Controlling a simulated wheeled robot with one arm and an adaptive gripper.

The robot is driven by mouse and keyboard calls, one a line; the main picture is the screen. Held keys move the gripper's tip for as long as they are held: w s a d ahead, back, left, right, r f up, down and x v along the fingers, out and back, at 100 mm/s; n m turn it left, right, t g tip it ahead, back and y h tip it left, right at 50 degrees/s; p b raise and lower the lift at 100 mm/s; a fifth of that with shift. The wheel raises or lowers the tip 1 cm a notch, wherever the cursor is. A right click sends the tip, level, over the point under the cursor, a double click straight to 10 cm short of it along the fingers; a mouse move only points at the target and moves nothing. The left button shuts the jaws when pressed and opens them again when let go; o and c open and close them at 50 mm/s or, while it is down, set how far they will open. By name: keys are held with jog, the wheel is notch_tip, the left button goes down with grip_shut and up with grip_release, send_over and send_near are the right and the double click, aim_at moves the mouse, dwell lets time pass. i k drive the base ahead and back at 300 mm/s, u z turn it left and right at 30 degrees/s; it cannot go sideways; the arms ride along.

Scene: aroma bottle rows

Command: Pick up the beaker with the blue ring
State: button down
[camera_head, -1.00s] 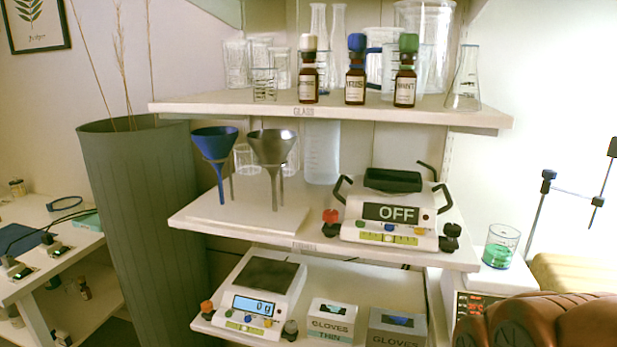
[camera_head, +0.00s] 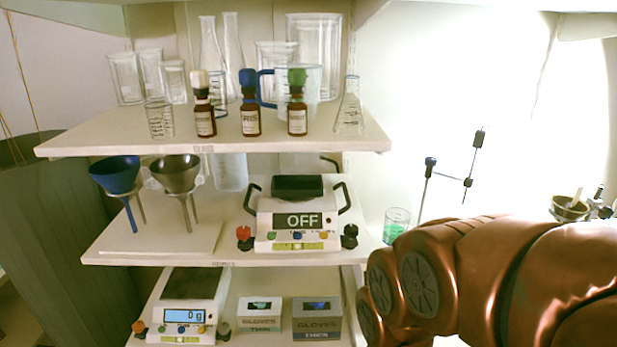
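Clear glassware stands on the top shelf (camera_head: 100,148). A small beaker (camera_head: 159,120) with dark graduations stands at the front left; I cannot tell any ring colour on it. Another small glass (camera_head: 217,103) with a dark, perhaps blue, band is partly hidden between the white-capped and blue-capped bottles. A clear pitcher (camera_head: 312,92) with a blue handle stands behind the blue-capped and green-capped bottles. A conical flask (camera_head: 349,112) with a bluish rim is at the right end. Which piece is the blue-ring beaker is not clear. My gripper is out of view; only my copper arm shows, lower right.
White-capped (camera_head: 204,118), blue-capped (camera_head: 250,117) and green-capped (camera_head: 297,117) brown bottles line the top shelf's front. Funnels (camera_head: 116,176) and a hotplate-like device reading OFF (camera_head: 298,220) are below. A beaker of green liquid (camera_head: 396,228) is right of the shelves.

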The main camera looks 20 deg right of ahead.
aim_at(396, 221)
jog(key=u, duration=1.55)
jog(key=k, duration=0.8)
jog(key=z, duration=0.8)
jog(key=i, duration=0.5)
